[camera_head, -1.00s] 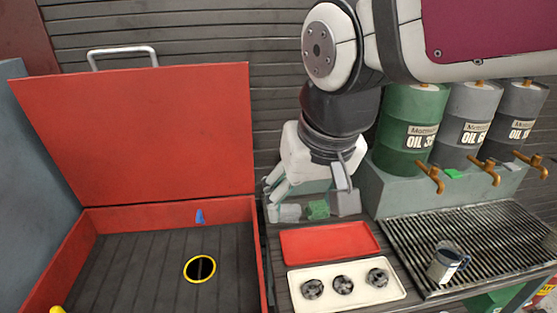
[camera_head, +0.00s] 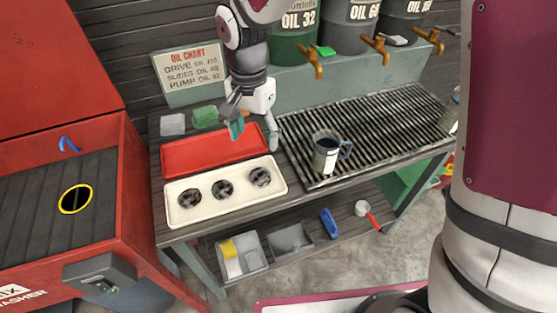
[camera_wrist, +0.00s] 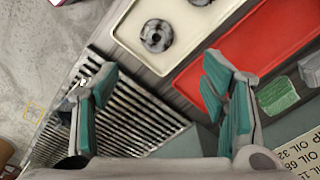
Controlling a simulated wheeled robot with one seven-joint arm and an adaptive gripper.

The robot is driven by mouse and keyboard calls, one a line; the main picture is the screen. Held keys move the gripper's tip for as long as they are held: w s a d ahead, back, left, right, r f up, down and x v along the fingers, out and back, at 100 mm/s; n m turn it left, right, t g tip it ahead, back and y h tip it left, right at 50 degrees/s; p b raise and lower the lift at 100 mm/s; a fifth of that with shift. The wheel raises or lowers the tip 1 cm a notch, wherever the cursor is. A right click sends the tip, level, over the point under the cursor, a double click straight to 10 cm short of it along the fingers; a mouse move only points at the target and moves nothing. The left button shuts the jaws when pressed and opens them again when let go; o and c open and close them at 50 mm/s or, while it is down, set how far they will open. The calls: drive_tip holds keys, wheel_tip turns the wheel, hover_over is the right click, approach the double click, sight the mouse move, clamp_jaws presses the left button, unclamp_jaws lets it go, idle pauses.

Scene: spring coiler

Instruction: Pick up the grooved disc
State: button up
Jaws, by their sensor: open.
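Three dark round discs lie in a row on a cream tray (camera_head: 207,207): the left disc (camera_head: 190,199), the middle disc (camera_head: 222,189) and the right disc (camera_head: 260,177). They are too small to tell their grooves apart. My gripper (camera_head: 254,132) is open and empty, over the right end of the red tray, behind the right disc. In the wrist view the gripper (camera_wrist: 157,88) has its teal finger pads spread wide. A disc (camera_wrist: 157,36) lies ahead of the gap between them. Another disc (camera_wrist: 200,2) is cut by the top edge.
An empty red tray (camera_head: 196,152) lies behind the cream one. A mug (camera_head: 326,152) stands on the slatted rack (camera_head: 370,110) to the right. A green block (camera_head: 205,117) and a grey block (camera_head: 172,124) sit at the back left. Oil drums with taps stand behind.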

hover_over(260, 172)
drive_tip(key=f, duration=0.7)
drive_tip(key=shift+s+a+f, duration=0.1)
drive_tip(key=shift+s+f, duration=0.1)
drive_tip(key=shift+f, duration=0.2)
drive_tip(key=shift+s+f, duration=0.2)
drive_tip(key=shift+f, duration=2.55)
drive_tip(key=c, duration=1.6)
